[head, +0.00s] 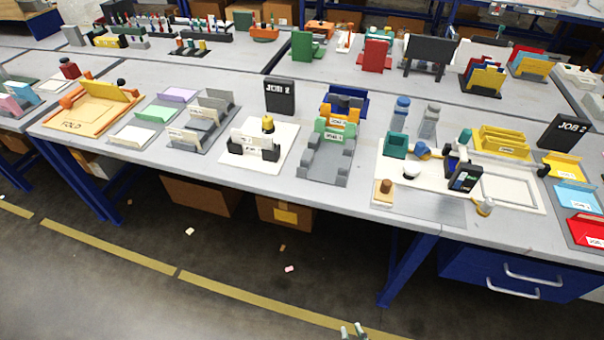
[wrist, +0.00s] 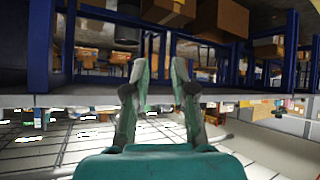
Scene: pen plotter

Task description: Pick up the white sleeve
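I cannot tell for sure which thing is the white sleeve. A white upright piece (head: 245,138) stands between black holders on a white base plate (head: 282,161) left of the table's middle in the head view. A flat white piece (head: 138,133) lies in a grey holder farther left. My gripper (wrist: 160,80) is open and empty in the wrist view, its two fingers apart. In the head view only its fingertips (head: 354,331) show at the bottom edge, over the floor in front of the table and well away from both white pieces.
The long grey table (head: 262,193) carries an orange fold station (head: 88,110), a grey-green stand (head: 330,150) and a white plotter bed (head: 530,196) with small tools. The floor (head: 120,290) in front is mostly clear.

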